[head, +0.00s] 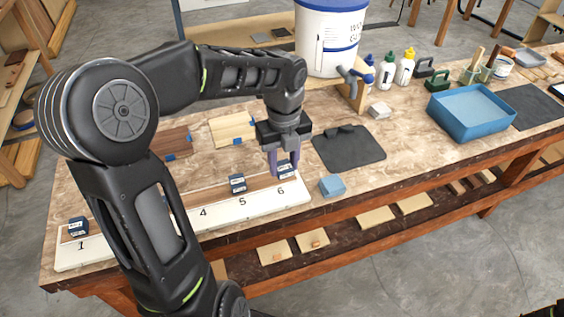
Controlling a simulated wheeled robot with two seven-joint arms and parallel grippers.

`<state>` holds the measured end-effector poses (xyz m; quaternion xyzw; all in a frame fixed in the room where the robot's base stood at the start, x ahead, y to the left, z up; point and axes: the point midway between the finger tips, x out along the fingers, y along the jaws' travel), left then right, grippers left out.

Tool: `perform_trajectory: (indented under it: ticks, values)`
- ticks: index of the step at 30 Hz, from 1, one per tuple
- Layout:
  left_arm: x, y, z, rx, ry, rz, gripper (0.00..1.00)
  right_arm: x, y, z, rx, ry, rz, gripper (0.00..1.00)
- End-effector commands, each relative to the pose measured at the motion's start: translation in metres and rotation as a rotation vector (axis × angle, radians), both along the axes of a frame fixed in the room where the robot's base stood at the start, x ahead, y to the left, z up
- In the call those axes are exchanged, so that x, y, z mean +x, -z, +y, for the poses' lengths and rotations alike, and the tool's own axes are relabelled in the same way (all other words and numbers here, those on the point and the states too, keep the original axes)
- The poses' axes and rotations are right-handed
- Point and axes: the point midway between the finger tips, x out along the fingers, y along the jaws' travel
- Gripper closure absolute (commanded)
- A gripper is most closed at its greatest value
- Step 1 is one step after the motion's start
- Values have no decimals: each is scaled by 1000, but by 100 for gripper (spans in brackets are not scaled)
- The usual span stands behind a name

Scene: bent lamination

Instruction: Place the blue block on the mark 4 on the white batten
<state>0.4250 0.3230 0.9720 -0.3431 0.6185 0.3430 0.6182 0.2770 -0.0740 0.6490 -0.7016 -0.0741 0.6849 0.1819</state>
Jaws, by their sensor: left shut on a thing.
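The white batten (222,222) lies along the front of the table, with marks 1, 4, 5 and 6 readable; my arm hides the stretch between 1 and 4. A thin brown strip (262,183) runs along it. My left gripper (283,168) points down at the mark 6 end, shut on another dark blue block (286,169). Whether that block touches the batten I cannot tell. No block shows at mark 4.
A light blue block (332,186) lies just right of the batten's end. A dark mat (348,149), a white bucket (327,40), several bottles (405,66) and a blue tray (470,112) stand behind and to the right. Wooden pieces (232,129) lie behind the batten.

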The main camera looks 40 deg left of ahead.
Motion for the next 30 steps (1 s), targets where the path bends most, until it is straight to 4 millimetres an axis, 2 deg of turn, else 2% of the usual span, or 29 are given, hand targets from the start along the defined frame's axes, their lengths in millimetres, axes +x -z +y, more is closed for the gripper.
perform_trajectory:
  ticks: [5,11,17,24,30]
  values:
    - [5,1,-3,-2,-63,-2,100,0,0,0,0,0,0,28]
    - [21,4,-17,-10,-329,-2,100,0,0,0,0,0,0,28]
    - [46,12,-43,-17,-798,3,100,0,0,0,0,0,0,28]
    - [77,25,-81,-13,-1435,10,100,0,0,0,0,0,0,28]
    - [94,34,-110,-5,-1873,7,100,0,0,0,0,0,0,28]
